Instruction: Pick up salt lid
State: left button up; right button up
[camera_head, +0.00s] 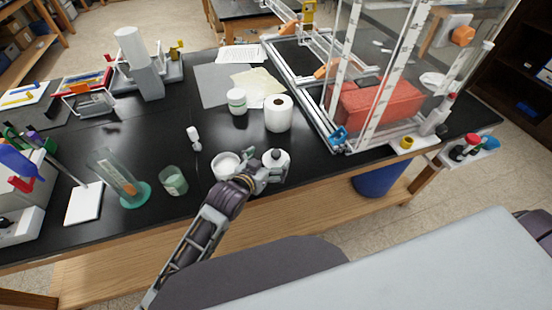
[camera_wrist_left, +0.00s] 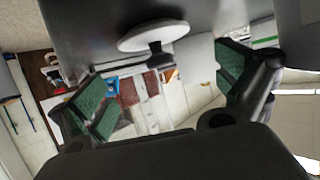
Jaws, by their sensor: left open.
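The salt lid, a white round disc with a small knob, lies on the black bench (camera_head: 330,172) near its front edge in the head view (camera_head: 275,160). In the wrist view the salt lid (camera_wrist_left: 153,36) shows from the side, ahead of the fingers. My left gripper (camera_head: 266,176) is open beside the lid; its green-padded fingers (camera_wrist_left: 165,85) stand apart with nothing clamped between them. The near part of the lid is partly hidden by the gripper. An open white jar (camera_head: 222,162) stands just left of the gripper. My right gripper is out of view.
A small beaker (camera_head: 174,181) and a cylinder on a green base (camera_head: 121,178) are to the left. A clear-walled extrusion frame (camera_head: 342,95) rises at the right.

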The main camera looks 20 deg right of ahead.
aim_at(275, 154)
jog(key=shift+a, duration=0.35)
pick_arm(q)
jog(key=shift+w, duration=0.1)
jog(key=shift+x, duration=2.85)
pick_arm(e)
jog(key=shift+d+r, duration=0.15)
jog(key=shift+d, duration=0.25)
pick_arm(q)
jog(key=shift+c, duration=0.4)
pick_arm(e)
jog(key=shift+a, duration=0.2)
pick_arm(q)
jog(key=c, duration=0.8)
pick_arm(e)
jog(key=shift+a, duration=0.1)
pick_arm(q)
jog(key=shift+r, duration=0.15)
jog(key=shift+c, duration=0.3)
